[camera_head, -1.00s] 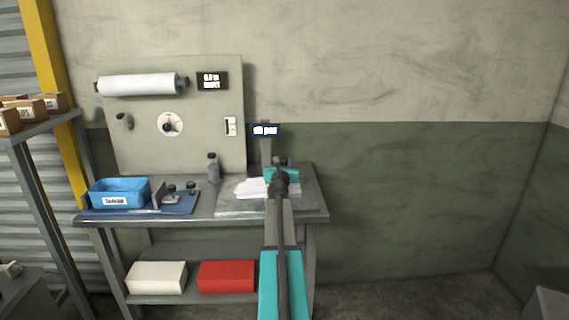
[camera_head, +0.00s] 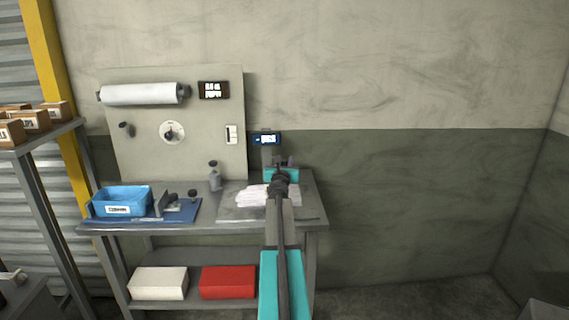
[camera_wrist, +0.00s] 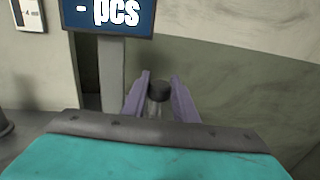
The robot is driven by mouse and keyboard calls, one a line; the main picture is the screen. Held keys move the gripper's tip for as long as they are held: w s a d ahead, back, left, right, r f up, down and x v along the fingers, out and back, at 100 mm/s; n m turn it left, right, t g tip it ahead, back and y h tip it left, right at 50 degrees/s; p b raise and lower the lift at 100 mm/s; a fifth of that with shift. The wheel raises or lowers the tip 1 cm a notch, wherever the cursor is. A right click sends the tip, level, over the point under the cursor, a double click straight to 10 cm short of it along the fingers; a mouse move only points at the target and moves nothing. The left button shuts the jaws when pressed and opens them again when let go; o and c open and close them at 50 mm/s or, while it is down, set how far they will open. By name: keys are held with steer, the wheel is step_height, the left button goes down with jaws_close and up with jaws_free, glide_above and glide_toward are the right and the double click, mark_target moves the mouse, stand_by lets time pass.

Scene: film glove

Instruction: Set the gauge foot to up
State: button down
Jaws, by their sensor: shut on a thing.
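My gripper (camera_wrist: 160,100) has its two purple fingers on either side of a small dark round knob on a paler stem (camera_wrist: 159,91), shut on it. I cannot tell for sure that this knob belongs to the gauge foot. It is beside the grey post of a small display (camera_wrist: 108,14) that reads "- pcs" in the wrist view. In the head view my gripper (camera_head: 283,163) is at the back right of the bench, just below and right of the display (camera_head: 265,138); my wrist hides most of what it holds.
The bench (camera_head: 240,214) carries a stack of pale sheets (camera_head: 255,195), a grey bottle (camera_head: 214,178) and a blue bin (camera_head: 122,200) on a blue mat. The panel behind holds a white roll (camera_head: 140,94), a dial (camera_head: 172,132) and a switch (camera_head: 231,134). The right side is clear.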

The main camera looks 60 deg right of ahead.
steer(key=shift+s+r, duration=0.1)
steer(key=shift+r, duration=0.15)
steer(key=c, duration=1.4)
jaws_free()
steer(key=v, duration=1.3)
steer(key=shift+a, duration=0.35)
steer(key=shift+s, duration=0.1)
